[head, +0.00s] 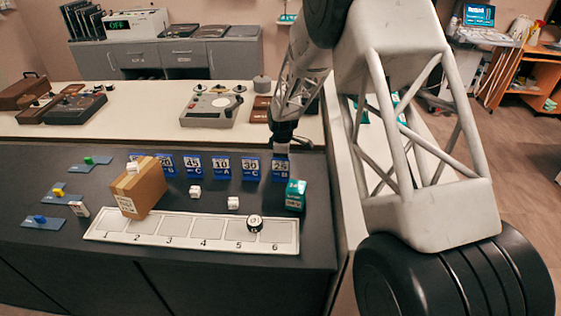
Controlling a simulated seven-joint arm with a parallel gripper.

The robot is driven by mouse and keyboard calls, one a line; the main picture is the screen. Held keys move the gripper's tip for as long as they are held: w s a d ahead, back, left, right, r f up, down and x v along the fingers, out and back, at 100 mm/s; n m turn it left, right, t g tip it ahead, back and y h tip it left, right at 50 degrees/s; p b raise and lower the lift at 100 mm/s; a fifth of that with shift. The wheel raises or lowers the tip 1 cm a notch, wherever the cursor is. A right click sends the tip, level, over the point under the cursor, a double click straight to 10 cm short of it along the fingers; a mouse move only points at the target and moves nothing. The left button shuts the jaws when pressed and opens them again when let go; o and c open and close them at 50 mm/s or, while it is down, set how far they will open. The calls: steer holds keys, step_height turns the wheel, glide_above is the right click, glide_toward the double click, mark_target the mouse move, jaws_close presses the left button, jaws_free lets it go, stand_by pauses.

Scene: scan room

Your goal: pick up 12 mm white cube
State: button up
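I cannot tell by size which is the 12 mm one. My gripper (282,149) hangs at the back right of the bench, above and behind the blue card marked 25, apart from the cubes. Its fingertips are too small and dark to show whether it is open.
A white strip (184,238) numbered 1 to 6 lies in front, with a round black-and-white piece (255,223) near 5. A brown box (143,190) stands at left, a teal box (295,194) at right. Blue number cards (221,167) line the back.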

steer(key=shift+c, duration=0.3)
steer(key=c, duration=0.9)
steer(key=shift+r, duration=0.2)
steer(key=shift+c, duration=0.2)
steer(key=shift+r, duration=4.85)
